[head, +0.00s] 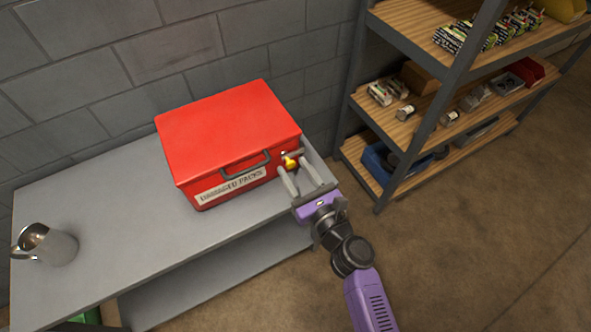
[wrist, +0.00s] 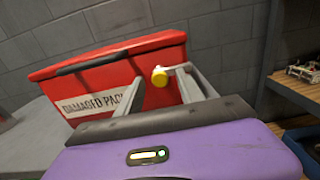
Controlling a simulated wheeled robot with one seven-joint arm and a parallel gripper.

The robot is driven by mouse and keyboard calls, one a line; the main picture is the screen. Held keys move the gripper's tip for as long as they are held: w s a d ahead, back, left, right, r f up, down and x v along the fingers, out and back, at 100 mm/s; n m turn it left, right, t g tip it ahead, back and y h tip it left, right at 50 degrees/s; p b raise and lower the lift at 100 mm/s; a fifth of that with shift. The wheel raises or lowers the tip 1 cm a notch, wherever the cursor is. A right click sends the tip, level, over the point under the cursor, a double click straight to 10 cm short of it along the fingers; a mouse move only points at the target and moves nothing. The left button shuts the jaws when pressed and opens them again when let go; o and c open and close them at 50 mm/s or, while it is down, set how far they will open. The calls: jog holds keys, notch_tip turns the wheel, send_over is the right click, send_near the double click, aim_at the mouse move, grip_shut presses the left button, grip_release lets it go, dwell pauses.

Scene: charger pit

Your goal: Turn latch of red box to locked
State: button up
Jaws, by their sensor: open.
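The red box (head: 228,128) stands with its lid down on the grey bench, against the block wall. It has a dark front handle (head: 246,164) and a white label reading "DAMAGED PACKS". The yellow latch (head: 290,161) is at the front right corner of the box. It also shows in the wrist view (wrist: 160,77) as a round yellow end. My gripper (head: 288,168) is open, with its two grey fingers pointing at the box, one on each side of the latch. In the wrist view the latch appears between the fingers; I cannot tell whether they touch it.
A metal jug (head: 46,245) stands at the left end of the grey bench (head: 130,235). A shelf rack (head: 420,130) with batteries, bins and small parts stands to the right. The bench between jug and box is clear, and the floor at right is open.

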grip_shut()
jog(key=shift+f+n, duration=0.1)
jog(key=shift+n, duration=0.2)
jog(key=n+b, duration=0.2)
jog(key=n, duration=0.1)
jog(key=shift+f+b, duration=0.1)
jog(key=shift+b, duration=0.2)
jog(key=n+b, duration=0.3)
jog(key=n, duration=0.2)
jog(key=shift+n, duration=0.4)
jog(key=n+b, duration=0.3)
jog(key=n, duration=0.2)
jog(key=shift+n+b, duration=0.8)
jog(key=shift+n, duration=0.9)
